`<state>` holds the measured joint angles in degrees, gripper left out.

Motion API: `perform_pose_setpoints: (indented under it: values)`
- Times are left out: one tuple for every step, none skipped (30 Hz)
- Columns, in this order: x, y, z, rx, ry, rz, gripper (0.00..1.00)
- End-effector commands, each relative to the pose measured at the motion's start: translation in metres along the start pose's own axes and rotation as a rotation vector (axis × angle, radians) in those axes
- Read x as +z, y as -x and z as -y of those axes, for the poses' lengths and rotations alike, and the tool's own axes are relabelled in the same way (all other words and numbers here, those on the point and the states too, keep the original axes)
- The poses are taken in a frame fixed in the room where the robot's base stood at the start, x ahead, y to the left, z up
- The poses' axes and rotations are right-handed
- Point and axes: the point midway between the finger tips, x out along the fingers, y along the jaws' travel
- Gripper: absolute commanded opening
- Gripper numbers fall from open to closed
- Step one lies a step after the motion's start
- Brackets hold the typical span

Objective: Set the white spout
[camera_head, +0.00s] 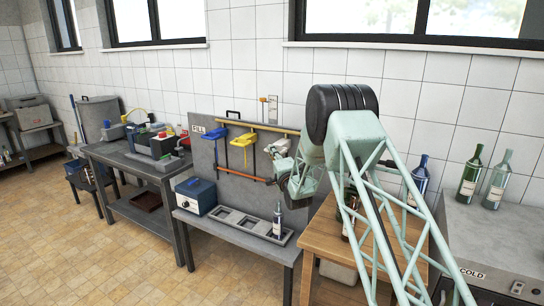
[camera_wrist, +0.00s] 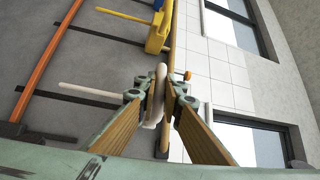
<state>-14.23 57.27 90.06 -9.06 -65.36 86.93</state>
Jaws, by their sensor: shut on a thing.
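The white spout (camera_head: 279,147) is at the right end of the spout row on the grey fill board (camera_head: 205,165). My gripper (camera_wrist: 158,97) is shut on its white, rounded part (camera_wrist: 160,76) in the wrist view. A thin pale tube (camera_wrist: 88,91) runs left from the fingertips, along the board. In the head view my wrist stands just right of the spout, and my arm hides the board's right side. I cannot tell whether the spout touches its pipe (camera_head: 262,127).
A yellow spout (camera_head: 243,139) and blue spouts (camera_head: 214,134) hang left of the white one. Below are an orange pipe (camera_head: 235,173), a slotted tray (camera_head: 240,222) with a bottle (camera_head: 277,221) at its right end, and a blue box (camera_head: 196,196). Bottles (camera_head: 470,172) stand right.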

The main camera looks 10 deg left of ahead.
Motion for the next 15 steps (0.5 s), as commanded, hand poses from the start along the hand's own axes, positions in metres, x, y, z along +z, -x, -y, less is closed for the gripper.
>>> perform_pose_setpoints:
  values:
    - [-0.0009,-0.0017,0.0059,-0.008,0.001,-0.001,0.0]
    - [-0.001,-0.0017,0.0062,-0.008,0.001,-0.001,0.0]
    - [-0.0011,-0.0018,0.0065,-0.009,0.001,-0.001,0.0]
    - [-0.0011,-0.0019,0.0068,-0.009,0.001,-0.001,0.0]
    - [-0.0012,-0.002,0.0071,-0.009,0.001,-0.001,0.0]
    - [-0.0012,-0.0021,0.0074,-0.01,0.001,-0.001,0.0]
    - [-0.0013,-0.0022,0.0077,-0.01,0.001,-0.001,0.0]
    - [-0.0013,-0.0023,0.0079,-0.011,0.001,-0.001,0.0]
    - [-0.0014,-0.0023,0.0082,-0.011,0.001,-0.002,0.11]
    - [-0.0014,-0.0023,0.0083,-0.011,0.001,-0.002,0.13]
    - [-0.0014,-0.0023,0.0083,-0.011,0.001,-0.002,0.16]
    - [-0.0013,-0.0022,0.008,-0.01,0.001,-0.001,0.2]
    - [-0.0013,-0.0022,0.0077,-0.01,0.001,-0.001,0.22]
    - [-0.0012,-0.002,0.0073,-0.009,0.001,-0.001,0.22]
    - [-0.0011,-0.0019,0.0067,-0.009,0.001,-0.001,0.22]
